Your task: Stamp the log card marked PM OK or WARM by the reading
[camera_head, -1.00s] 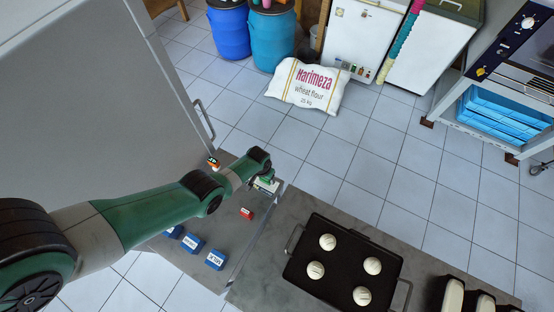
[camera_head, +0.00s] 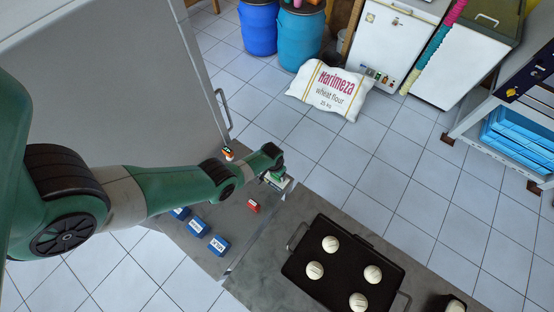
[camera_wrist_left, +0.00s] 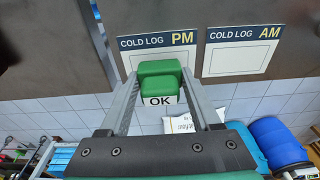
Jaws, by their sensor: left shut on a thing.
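My left gripper (camera_wrist_left: 160,88) is shut on a green stamp (camera_wrist_left: 158,78) with a white label reading OK. In the left wrist view the stamp overlaps the lower part of the COLD LOG PM card (camera_wrist_left: 140,43); I cannot tell whether it touches. The COLD LOG AM card (camera_wrist_left: 232,36) lies to the right, its box blank. In the head view my left gripper (camera_head: 275,178) is over the grey table's far right corner and partly hides a card. A red block (camera_head: 253,206) stands near it. An orange-and-white device with a small green display (camera_head: 228,154) stands by the cabinet; its reading is illegible.
Blue labelled blocks (camera_head: 219,245) stand at the near table edge. A black tray (camera_head: 328,284) with white buns lies on the counter to the right. A large grey cabinet (camera_head: 130,90) stands at the left. A flour sack (camera_head: 332,90) lies on open tiled floor.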

